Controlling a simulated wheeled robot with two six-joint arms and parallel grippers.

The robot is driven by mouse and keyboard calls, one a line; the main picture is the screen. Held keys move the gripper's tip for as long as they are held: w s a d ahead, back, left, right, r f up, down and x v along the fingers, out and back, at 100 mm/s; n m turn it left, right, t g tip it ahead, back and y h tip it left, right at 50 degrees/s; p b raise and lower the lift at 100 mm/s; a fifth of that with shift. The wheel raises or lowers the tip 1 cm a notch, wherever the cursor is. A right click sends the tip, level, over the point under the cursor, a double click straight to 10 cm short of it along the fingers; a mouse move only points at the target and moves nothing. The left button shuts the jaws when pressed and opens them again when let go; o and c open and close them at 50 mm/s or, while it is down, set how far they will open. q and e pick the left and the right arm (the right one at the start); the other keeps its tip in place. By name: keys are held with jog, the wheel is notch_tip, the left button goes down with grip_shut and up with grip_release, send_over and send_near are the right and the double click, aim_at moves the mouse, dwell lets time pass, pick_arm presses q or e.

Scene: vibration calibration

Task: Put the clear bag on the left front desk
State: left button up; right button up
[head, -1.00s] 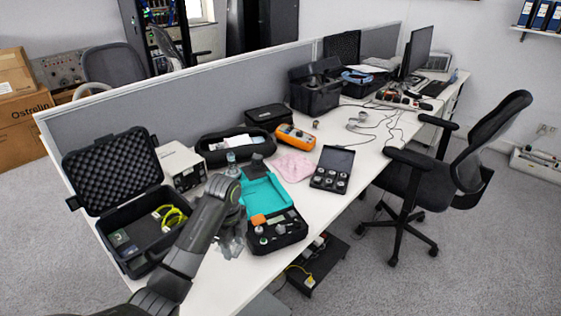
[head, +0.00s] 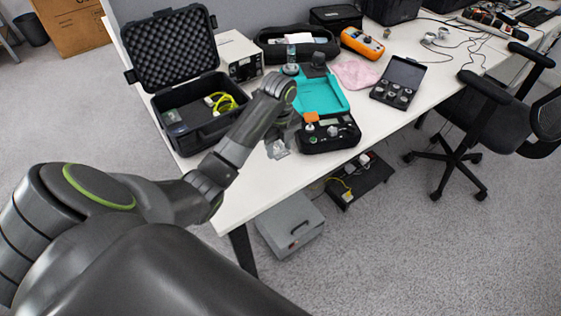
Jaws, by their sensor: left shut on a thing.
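The clear bag (head: 278,149) shows as a crumpled, see-through grey shape just below my left gripper (head: 286,130). My left gripper is shut on the bag, and my forearm and wrist hide most of the fingers. The bag is over the near part of the white desk (head: 239,190), just left of the black tool case. I cannot tell whether it touches the desk top. My right gripper is not in view.
An open black foam-lined case (head: 172,50) stands at the left. A teal tray (head: 322,97) and a black case with small parts (head: 330,137) lie right of my gripper. The desk's front left corner is bare. A grey box (head: 290,224) sits on the floor below.

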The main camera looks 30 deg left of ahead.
aim_at(279, 166)
pick_arm(q)
notch_tip(279, 166, down, 4)
jog(key=shift+s+f+b, duration=0.1)
jog(key=shift+f+b, duration=0.15)
jog(key=shift+b, duration=0.1)
jog(key=shift+f, duration=0.55)
jog(key=shift+f, duration=0.15)
jog(key=o, duration=1)
